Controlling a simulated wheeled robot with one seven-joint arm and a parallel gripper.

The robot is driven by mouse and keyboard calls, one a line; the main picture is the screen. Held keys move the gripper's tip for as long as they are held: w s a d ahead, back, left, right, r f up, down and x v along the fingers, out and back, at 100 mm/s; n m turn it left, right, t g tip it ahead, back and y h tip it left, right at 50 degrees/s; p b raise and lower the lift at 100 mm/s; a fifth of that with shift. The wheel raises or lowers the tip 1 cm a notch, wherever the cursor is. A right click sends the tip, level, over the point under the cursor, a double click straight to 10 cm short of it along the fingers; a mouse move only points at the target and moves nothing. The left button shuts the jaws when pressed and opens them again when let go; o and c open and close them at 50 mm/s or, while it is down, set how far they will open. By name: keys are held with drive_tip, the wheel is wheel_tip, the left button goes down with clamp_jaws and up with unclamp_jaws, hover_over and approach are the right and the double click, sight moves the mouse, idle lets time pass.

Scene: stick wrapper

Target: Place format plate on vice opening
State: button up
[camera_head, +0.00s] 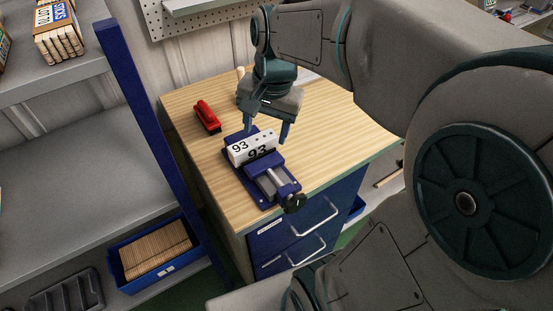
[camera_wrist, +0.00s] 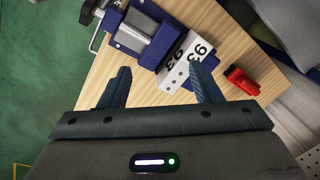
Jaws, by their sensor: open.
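The blue vice (camera_head: 270,183) sits on the wooden bench top, its black handle toward the front edge. The white format plate (camera_head: 252,146), marked 93, rests at the vice's jaws, toward its far end. In the wrist view the plate (camera_wrist: 187,62) shows white with black 93 marks, beside the blue vice body (camera_wrist: 140,32). My gripper (camera_head: 267,128) is open, just beyond and above the plate in the head view. Its fingers (camera_wrist: 160,74) are spread and empty in the wrist view. I cannot tell how firmly the plate is seated.
A red stapler-like tool (camera_head: 207,117) lies on the bench (camera_head: 195,93) left of the vice; it also shows in the wrist view (camera_wrist: 241,80). A grey shelf unit with a blue post (camera_head: 150,120) stands at left, with a blue box (camera_head: 122,281) on its lower shelf. Drawers are under the bench.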

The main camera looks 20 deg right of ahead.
drive_tip(key=s+f+n+t+h, duration=0.1)
drive_tip(key=s+f+n, duration=0.2)
drive_tip(key=s+n, duration=0.5)
drive_tip(key=shift+s+a+f+t, duration=0.15)
drive_tip(key=shift+a+f+t, duration=0.1)
drive_tip(key=shift+f+t, duration=0.15)
idle(1.0)
